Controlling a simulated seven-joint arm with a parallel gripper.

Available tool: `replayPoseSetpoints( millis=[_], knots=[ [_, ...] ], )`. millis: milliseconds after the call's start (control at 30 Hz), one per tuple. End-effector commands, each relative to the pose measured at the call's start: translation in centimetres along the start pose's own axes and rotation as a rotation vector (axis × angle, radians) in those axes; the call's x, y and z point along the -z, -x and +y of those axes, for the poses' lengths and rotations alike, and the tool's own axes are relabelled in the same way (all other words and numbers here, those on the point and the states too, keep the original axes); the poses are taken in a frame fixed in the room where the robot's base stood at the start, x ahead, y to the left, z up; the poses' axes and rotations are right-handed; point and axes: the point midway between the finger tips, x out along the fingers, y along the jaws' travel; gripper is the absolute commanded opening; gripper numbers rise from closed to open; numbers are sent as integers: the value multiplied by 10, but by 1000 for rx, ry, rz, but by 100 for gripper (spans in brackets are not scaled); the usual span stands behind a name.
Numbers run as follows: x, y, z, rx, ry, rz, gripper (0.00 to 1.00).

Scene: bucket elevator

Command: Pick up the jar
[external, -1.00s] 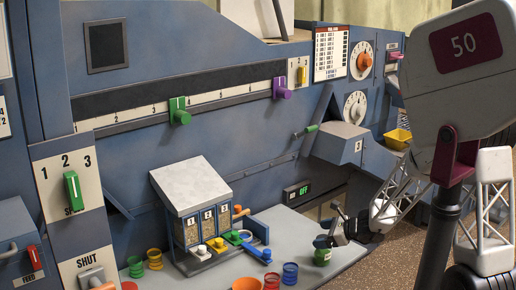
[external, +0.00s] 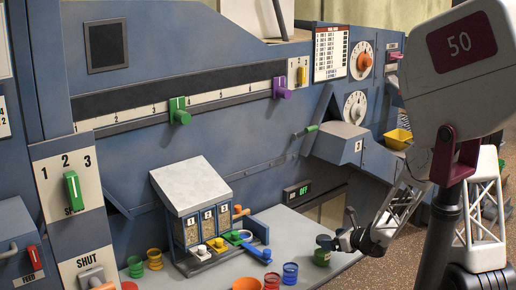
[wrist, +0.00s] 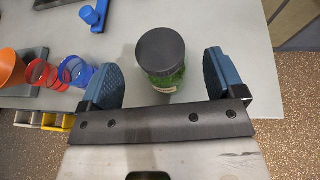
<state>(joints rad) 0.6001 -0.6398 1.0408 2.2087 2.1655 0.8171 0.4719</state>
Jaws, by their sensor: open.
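The jar (wrist: 168,82) has a dark grey lid and green contents, and stands upright on the grey tabletop near its edge. In the wrist view it is between the two blue finger pads of my gripper (wrist: 163,80), with a gap on each side. My gripper is open. In the external view the jar (external: 322,257) stands at the table's right side, and my gripper (external: 338,236) is right beside it, its fingers partly hidden.
Blue (external: 290,273) and red (external: 271,281) ring-shaped containers and an orange bowl (external: 246,284) stand left of the jar. A dispenser with a sloped white top (external: 190,184) stands further back. The table's edge is close to the jar's right.

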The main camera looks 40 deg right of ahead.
Motion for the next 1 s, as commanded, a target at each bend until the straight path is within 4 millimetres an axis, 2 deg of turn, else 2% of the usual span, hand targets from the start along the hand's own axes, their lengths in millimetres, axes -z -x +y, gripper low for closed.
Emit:
replayPoseSetpoints(
  millis=[600, 1000],
  knots=[
    [0, -43, 1, -2, 1, 0, 88],
    [0, -46, 0, -1, 0, 0, 88]
  ],
)
